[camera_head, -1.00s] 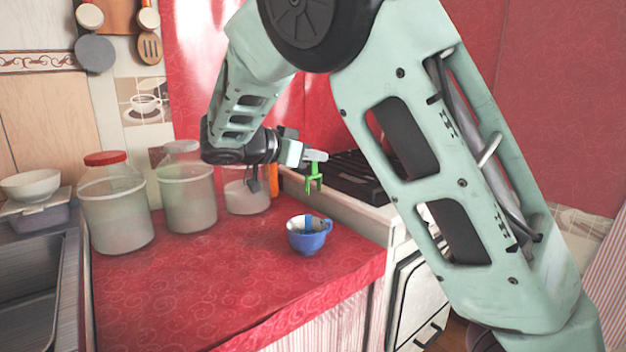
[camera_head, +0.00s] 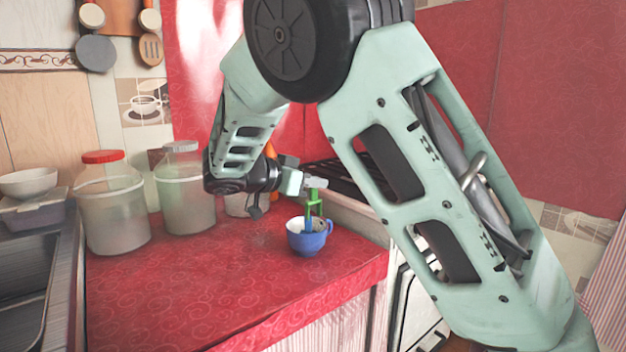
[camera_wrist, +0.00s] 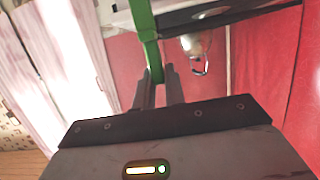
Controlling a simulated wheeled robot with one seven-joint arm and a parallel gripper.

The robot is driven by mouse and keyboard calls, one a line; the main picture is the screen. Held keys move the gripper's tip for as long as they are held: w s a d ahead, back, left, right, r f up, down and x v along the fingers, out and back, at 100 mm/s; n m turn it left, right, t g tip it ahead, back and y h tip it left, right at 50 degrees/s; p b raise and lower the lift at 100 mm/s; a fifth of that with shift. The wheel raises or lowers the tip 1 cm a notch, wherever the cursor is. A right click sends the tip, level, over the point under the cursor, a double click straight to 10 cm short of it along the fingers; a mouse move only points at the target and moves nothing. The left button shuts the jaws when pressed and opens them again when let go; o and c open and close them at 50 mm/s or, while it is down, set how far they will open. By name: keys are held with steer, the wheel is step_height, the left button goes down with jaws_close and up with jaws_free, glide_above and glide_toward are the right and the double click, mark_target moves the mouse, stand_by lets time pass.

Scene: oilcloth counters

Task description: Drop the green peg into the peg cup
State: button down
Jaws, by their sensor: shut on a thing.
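The green peg (camera_head: 314,197) is a forked clothes-peg shape, held upright with its prongs down. My gripper (camera_head: 316,184) is shut on its upper end; in the wrist view the fingers (camera_wrist: 158,83) close on the green peg (camera_wrist: 146,32). The peg cup (camera_head: 310,242) is a blue cup with a pale inside and a handle at right, standing on the red counter near its right edge. A blue peg (camera_head: 308,225) stands in it. The green prongs overlap the cup's back rim in the picture; I cannot tell whether they are inside it. The cup is not clear in the wrist view.
Two large jars, one red-lidded (camera_head: 113,215) and one grey-lidded (camera_head: 187,195), stand left of the cup, with a smaller jar (camera_head: 238,204) behind. A stove (camera_head: 345,184) lies beyond the counter to the right. The red counter (camera_head: 200,285) is clear in front.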

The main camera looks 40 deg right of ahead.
steer(key=c, duration=1.4)
jaws_free()
steer(key=p+v, duration=0.1)
steer(key=v, duration=1.6)
steer(key=shift+a+r, duration=0.1)
steer(key=shift+a, duration=0.1)
